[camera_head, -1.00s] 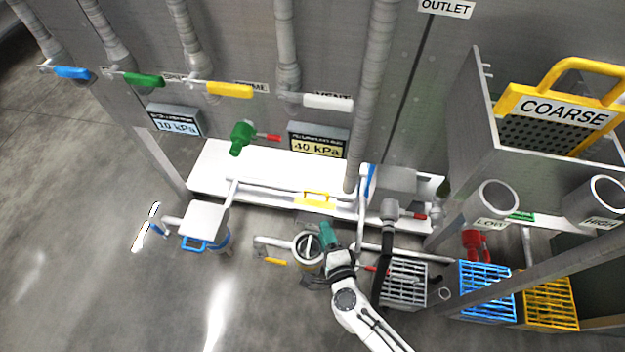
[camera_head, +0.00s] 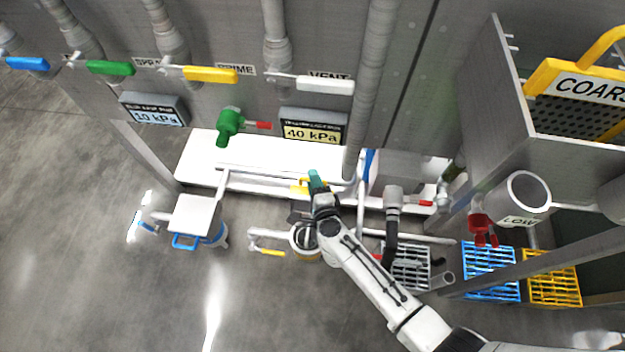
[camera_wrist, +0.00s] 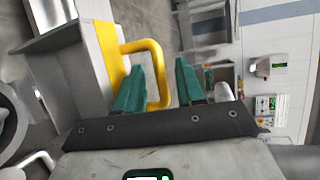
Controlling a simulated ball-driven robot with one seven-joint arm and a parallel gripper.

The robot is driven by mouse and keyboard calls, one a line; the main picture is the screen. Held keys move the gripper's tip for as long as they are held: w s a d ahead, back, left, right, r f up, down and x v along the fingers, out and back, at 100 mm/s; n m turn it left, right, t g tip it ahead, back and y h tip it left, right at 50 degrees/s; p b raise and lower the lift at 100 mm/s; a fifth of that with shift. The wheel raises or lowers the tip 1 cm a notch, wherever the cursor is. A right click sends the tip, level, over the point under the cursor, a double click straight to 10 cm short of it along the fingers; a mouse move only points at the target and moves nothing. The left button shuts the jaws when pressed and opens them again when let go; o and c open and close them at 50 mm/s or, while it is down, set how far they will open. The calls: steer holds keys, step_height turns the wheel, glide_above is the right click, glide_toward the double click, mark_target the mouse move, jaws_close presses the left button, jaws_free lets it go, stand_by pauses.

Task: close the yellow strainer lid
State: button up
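The yellow strainer lid shows its yellow handle (camera_head: 299,187) in the head view, behind the round open strainer pot (camera_head: 304,240). The lid stands raised, and my arm hides part of it and of the pot. In the wrist view the yellow loop handle (camera_wrist: 155,48) stands out from the lid's edge. My gripper (camera_head: 316,178) has green fingers and is at the handle. The wrist view shows the fingers (camera_wrist: 162,80) apart, with one bar of the loop between them in the picture. I cannot tell whether they touch it.
A strainer with a blue handle (camera_head: 186,242) and a flat white lid (camera_head: 193,215) stands to the left. A yellow valve lever (camera_head: 271,252) lies left of the open pot. Black and white pipes and a grey crate (camera_head: 411,268) are to the right. The floor in front is clear.

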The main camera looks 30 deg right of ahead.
steer(key=shift+w+d+f, duration=0.15)
steer(key=shift+w+f, duration=0.05)
steer(key=shift+w, duration=0.5)
steer(key=shift+c, duration=0.3)
jaws_close()
